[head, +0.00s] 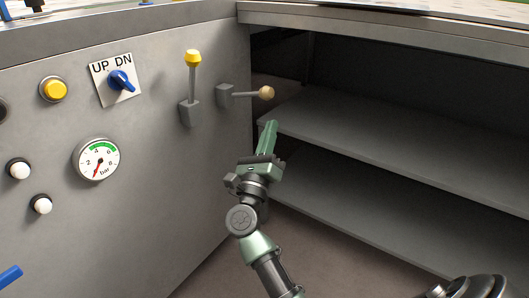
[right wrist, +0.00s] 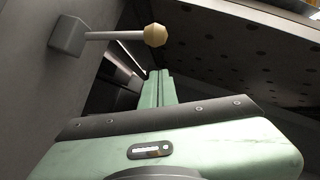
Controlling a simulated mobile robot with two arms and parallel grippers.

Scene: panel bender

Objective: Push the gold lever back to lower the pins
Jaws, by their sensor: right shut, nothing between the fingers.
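The gold lever (head: 247,94) has a tan-gold knob on a short rod and sticks out to the right from a grey block on the machine's side panel. In the right wrist view the gold lever (right wrist: 121,36) is at the upper left, its rod close to level. My right gripper (head: 269,130) is shut and empty, below and close to the knob in the head view. In the right wrist view my right gripper (right wrist: 158,75) points up below the knob, with a gap between them. My left gripper is not in view.
A yellow-knobbed lever (head: 192,85) stands upright left of the gold one. The panel also carries a blue UP/DN switch (head: 122,80), a yellow button (head: 54,89), a pressure gauge (head: 97,159) and white knobs (head: 41,205). Grey shelves (head: 390,150) lie open to the right.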

